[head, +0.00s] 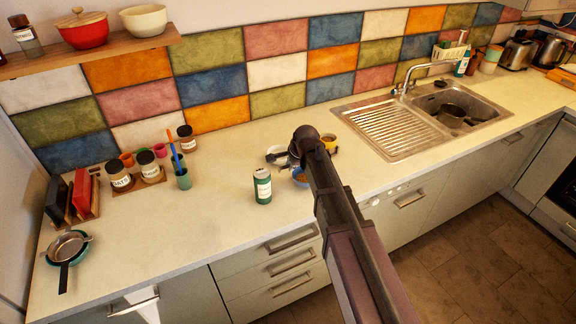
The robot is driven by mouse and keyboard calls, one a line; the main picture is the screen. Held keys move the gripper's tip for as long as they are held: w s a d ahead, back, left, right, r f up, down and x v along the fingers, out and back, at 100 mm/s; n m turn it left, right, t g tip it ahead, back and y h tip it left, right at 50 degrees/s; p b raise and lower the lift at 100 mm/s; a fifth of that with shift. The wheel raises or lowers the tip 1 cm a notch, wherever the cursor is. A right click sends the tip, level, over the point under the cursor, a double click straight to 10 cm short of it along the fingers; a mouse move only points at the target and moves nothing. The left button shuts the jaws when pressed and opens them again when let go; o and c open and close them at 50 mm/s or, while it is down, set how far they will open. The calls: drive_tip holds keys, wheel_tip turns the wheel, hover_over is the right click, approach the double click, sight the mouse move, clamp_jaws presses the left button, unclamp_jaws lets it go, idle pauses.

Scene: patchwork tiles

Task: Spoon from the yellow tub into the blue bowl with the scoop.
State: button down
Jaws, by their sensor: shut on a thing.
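The yellow tub (329,140) stands on the counter just right of my arm's end, partly hidden by it. The blue bowl (300,178) is on the counter below my gripper, with something brownish inside, and my arm covers its right side. My gripper (287,159) is over the counter, between a white bowl-like thing and the blue bowl, largely hidden by my arm. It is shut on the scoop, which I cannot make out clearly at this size. What the scoop carries cannot be seen.
A white bowl-like thing (274,152) sits left of my gripper. A green labelled can (262,186) stands left of the blue bowl. The sink (385,130) is at the right. Jars and a green cup (183,180) stand further left.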

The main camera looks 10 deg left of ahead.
drive_tip(key=shift+s+a, duration=0.1)
drive_tip(key=shift+a+r+p, duration=0.1)
drive_tip(key=shift+r+p, duration=0.1)
drive_tip(key=shift+p, duration=0.1)
drive_tip(key=shift+w+a+r+g+h+p, duration=0.15)
drive_tip(key=shift+w+r+g+h+p, duration=0.15)
drive_tip(key=shift+r+g+h+p, duration=0.75)
drive_tip(key=shift+g+h+p, duration=0.35)
drive_tip(key=shift+p, duration=0.4)
drive_tip(key=shift+r+g+h, duration=0.15)
drive_tip(key=shift+g+h, duration=0.15)
drive_tip(key=shift+g, duration=0.2)
